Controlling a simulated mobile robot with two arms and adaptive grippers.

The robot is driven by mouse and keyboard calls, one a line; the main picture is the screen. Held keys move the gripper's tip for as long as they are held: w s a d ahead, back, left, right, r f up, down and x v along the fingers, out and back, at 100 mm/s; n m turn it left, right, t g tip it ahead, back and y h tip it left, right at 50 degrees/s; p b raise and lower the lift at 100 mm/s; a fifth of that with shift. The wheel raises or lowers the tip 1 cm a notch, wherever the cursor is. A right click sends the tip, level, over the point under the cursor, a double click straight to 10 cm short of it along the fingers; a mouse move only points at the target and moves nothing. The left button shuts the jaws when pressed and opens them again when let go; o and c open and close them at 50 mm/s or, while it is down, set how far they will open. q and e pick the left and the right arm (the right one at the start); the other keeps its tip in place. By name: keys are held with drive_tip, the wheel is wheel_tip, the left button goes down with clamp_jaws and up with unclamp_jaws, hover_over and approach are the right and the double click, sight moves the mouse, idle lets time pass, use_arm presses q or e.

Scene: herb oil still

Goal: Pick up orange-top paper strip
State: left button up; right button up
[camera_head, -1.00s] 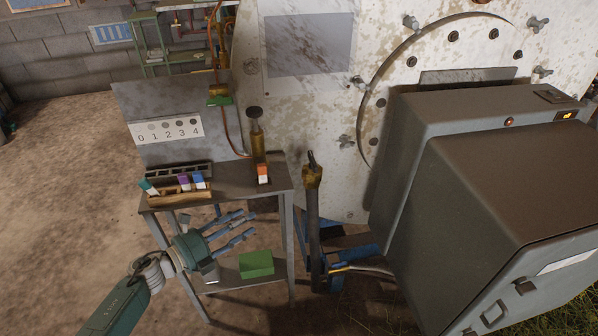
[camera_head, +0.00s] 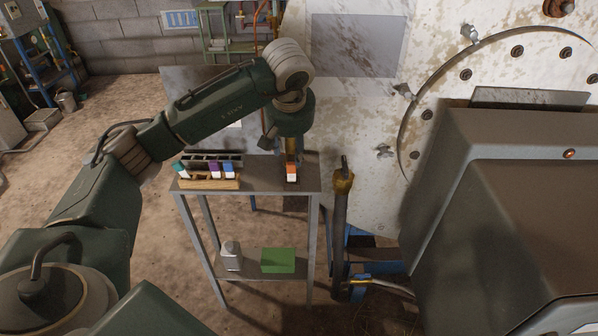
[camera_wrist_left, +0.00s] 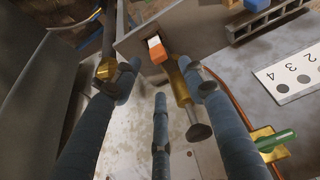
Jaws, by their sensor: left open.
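The orange-top paper strip (camera_head: 291,171), white below its orange end, stands at the right part of the small grey metal table (camera_head: 262,180). It also shows in the left wrist view (camera_wrist_left: 157,48), beyond the fingertips. My left gripper (camera_head: 290,132) reaches down from above, just over the strip, its fingers mostly hidden in the head view. In the left wrist view the gripper (camera_wrist_left: 160,74) is open, its blue fingers spread and nothing held. A brass cylinder with a dark round knob (camera_wrist_left: 199,132) lies between the fingers in that view, close beside the right one. My right gripper is not seen.
A wooden rack (camera_head: 209,184) with teal, purple and blue-topped strips stands on the table's left. A green box (camera_head: 278,260) sits on the lower shelf.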

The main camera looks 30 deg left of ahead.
sight(291, 164)
use_arm(q)
drive_tip(key=p+x, duration=0.1)
drive_tip(key=x, duration=0.5)
drive_tip(key=shift+f, duration=0.4)
drive_tip(key=shift+c, duration=0.3)
drive_tip(key=c, duration=1)
drive_tip(key=shift+o, duration=0.2)
